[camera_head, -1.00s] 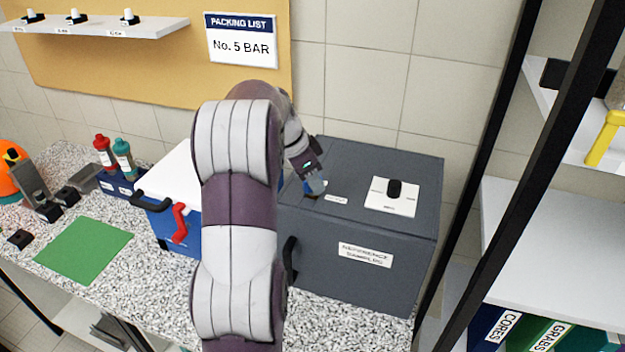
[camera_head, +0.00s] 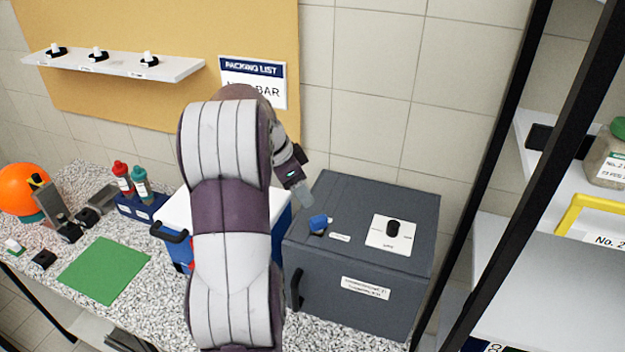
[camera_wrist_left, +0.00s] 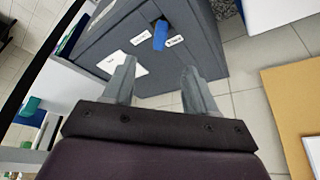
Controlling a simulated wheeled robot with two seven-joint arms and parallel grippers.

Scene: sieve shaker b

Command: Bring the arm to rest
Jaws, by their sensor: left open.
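My left arm reaches up from the bottom of the head view and bends over toward the dark grey box (camera_head: 365,245). My left gripper (camera_head: 303,197) is just above and left of the box's top. In the left wrist view the gripper (camera_wrist_left: 155,80) shows two fingers spread apart with nothing between them. A blue piece (camera_head: 319,223) stands on the box top, clear of the fingers; it also shows in the left wrist view (camera_wrist_left: 160,36). My right gripper is not in view.
A white-lidded blue cool box (camera_head: 176,215) stands partly behind my arm. A green mat (camera_head: 103,270) lies on the speckled counter. A black-framed shelf (camera_head: 550,285) rises at the right.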

